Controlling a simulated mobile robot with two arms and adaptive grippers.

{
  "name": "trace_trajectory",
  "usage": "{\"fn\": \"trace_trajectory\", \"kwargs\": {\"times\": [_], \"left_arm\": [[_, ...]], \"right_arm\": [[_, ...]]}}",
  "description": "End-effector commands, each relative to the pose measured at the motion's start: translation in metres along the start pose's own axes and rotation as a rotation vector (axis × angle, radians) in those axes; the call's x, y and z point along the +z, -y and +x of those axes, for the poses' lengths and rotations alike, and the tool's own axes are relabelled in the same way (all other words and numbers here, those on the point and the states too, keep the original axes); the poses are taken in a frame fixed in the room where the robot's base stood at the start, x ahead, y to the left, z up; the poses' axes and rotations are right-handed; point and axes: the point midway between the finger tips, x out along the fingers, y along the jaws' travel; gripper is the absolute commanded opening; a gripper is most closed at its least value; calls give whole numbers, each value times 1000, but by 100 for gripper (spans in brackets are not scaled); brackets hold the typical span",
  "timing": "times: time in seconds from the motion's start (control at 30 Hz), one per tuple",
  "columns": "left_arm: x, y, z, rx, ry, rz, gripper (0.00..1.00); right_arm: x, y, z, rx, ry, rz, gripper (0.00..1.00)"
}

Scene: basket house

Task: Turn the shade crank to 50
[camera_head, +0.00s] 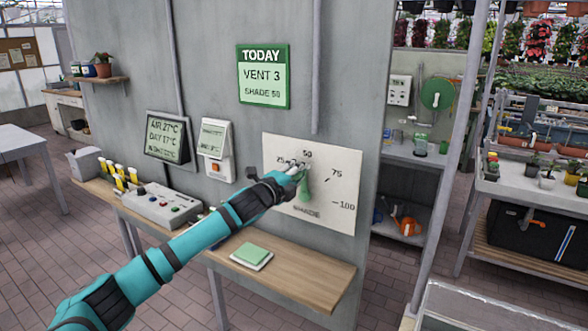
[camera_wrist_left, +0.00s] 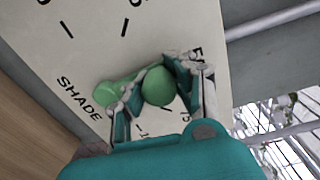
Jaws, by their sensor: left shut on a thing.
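The white shade panel (camera_head: 345,170) on the grey wall has marks lettered 25, 50, 75 and 100, with SHADE below. The green shade crank (camera_head: 303,193) points upward, roughly toward the 50. Its round knob (camera_wrist_left: 158,88) and hub (camera_wrist_left: 107,93) show in the left wrist view. My left gripper (camera_head: 298,170) is shut on the knob, with one finger on each side of it (camera_wrist_left: 160,90). The fingers hide the tick below the 50, so the exact alignment cannot be told. My right gripper is in neither view.
A green TODAY sign (camera_head: 263,77) reads VENT 3, SHADE 50. A wooden shelf (camera_head: 310,278) below holds a green-topped pad (camera_head: 251,256) and a control box (camera_head: 160,204). An air display (camera_head: 167,138) and a switch box (camera_head: 214,140) are on the wall left of the panel.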

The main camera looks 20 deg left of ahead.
Motion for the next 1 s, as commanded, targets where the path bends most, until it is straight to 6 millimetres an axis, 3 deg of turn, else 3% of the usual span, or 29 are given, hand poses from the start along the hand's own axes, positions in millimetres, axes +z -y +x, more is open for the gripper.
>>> {"fn": "trace_trajectory", "kwargs": {"times": [0.13,0.67,0.7,0.9,1.0], "left_arm": [[-9,-7,0,12,-8,34,0],[-11,-9,0,14,-8,52,0],[-11,-9,0,14,-8,51,26],[-9,-6,0,11,-5,54,52],[-8,-5,0,9,-3,55,52]], "right_arm": [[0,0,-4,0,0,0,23],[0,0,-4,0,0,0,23],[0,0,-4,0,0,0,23],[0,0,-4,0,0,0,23],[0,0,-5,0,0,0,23]]}}
